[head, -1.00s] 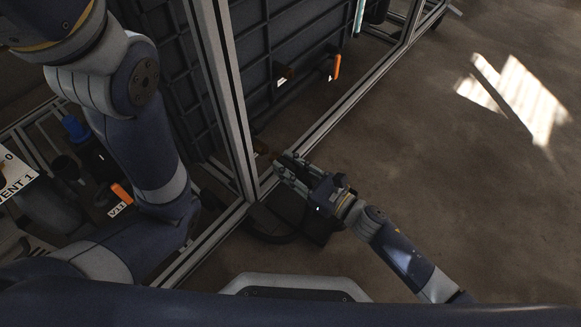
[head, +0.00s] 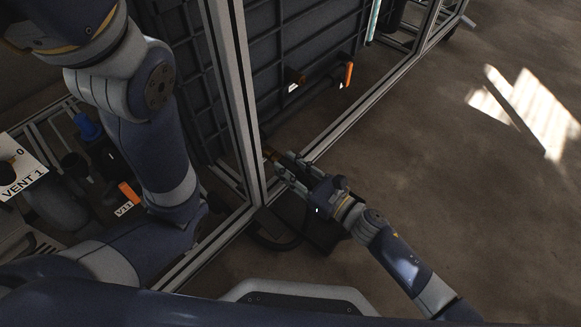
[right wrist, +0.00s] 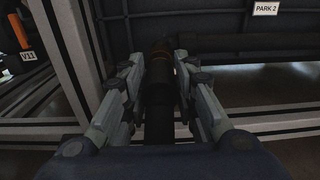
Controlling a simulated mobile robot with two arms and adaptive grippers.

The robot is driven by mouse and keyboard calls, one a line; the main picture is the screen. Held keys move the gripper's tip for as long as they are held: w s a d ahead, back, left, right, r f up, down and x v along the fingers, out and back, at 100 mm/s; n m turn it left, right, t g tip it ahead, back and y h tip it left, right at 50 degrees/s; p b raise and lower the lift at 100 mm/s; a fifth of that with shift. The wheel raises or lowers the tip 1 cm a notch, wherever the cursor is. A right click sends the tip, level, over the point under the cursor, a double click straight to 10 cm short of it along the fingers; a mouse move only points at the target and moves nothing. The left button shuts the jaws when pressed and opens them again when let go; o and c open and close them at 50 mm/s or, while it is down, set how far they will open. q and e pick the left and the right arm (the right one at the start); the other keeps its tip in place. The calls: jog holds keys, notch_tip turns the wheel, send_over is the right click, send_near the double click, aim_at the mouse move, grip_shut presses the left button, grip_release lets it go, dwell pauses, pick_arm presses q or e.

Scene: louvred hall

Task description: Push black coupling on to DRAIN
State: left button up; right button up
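My right gripper (head: 280,163) is beside the upright frame post, low down. In the right wrist view, its two fingers (right wrist: 159,75) lie on either side of a dark cylinder, the black coupling (right wrist: 159,97), and appear closed on it. A brownish ring (right wrist: 160,58) and a dark end show just beyond it, in line with it. In the head view, a small coppery part (head: 269,152) shows ahead of the fingertips. I cannot tell whether the coupling touches it. No DRAIN label is readable. My left arm crosses the left side; its gripper is out of view.
A grey metal frame post (head: 232,100) stands close left of the gripper, with a bottom rail (head: 345,118) running right. A dark ribbed panel (head: 290,50) is behind it. Orange handles (head: 348,75) and a VENT 1 sign (head: 22,178) show. Floor at right is clear.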

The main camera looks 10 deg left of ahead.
aim_at(297, 174)
jog(key=shift+o, duration=1.2)
jog(key=shift+v, duration=3.5)
